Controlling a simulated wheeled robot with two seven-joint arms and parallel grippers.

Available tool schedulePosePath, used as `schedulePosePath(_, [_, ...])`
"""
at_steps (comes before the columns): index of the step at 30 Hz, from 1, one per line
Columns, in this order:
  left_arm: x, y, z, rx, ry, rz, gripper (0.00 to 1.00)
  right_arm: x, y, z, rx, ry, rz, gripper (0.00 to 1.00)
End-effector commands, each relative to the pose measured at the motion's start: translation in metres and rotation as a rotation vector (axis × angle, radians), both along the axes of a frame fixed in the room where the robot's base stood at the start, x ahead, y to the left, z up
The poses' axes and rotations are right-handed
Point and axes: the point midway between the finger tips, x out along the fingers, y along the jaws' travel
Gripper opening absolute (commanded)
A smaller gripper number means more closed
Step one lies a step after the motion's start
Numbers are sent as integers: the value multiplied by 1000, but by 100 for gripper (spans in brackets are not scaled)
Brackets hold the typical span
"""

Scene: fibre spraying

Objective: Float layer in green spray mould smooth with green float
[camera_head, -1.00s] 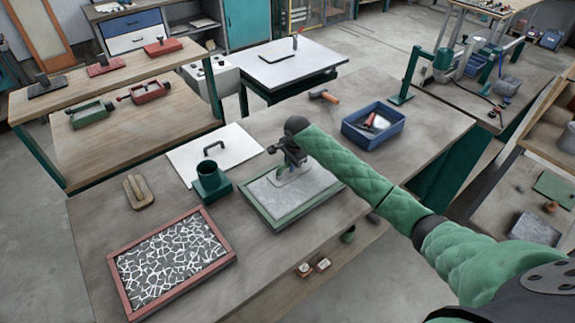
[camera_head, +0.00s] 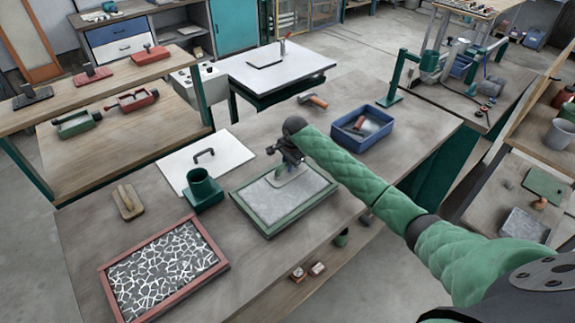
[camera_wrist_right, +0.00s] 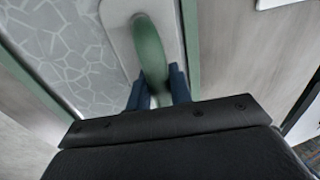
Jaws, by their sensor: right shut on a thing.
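The green spray mould (camera_head: 268,227) lies on the workbench, a green frame around a grey layer (camera_head: 275,205). In the right wrist view the layer (camera_wrist_right: 60,60) shows a pattern of pale cracked lines, and the mould's green rim (camera_wrist_right: 192,40) runs beside the float. The green float (camera_wrist_right: 148,45) has a pale flat plate and a green handle. My right gripper (camera_wrist_right: 157,90) is shut on that handle. In the head view the right gripper (camera_head: 290,165) is over the mould, partly hiding the float. Whether the plate touches the layer I cannot tell. My left gripper is not in view.
A red-framed mould (camera_head: 221,264) with white fragments lies at the front left. A green cup (camera_head: 203,188) and a white lid (camera_head: 230,150) stand behind the mould. A wooden float (camera_head: 127,202) lies left, a blue bin (camera_head: 345,140) and a hammer (camera_head: 316,101) lie behind.

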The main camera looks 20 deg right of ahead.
Motion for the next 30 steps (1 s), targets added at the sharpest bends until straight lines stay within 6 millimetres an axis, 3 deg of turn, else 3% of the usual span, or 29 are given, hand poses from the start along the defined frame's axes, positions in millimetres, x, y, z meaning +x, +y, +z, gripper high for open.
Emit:
schedulePosePath(21, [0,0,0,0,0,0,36,1,0,57,1,-3,0,0])
schedulePosePath(30, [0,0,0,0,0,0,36,0,0,70,0,-1,0,0])
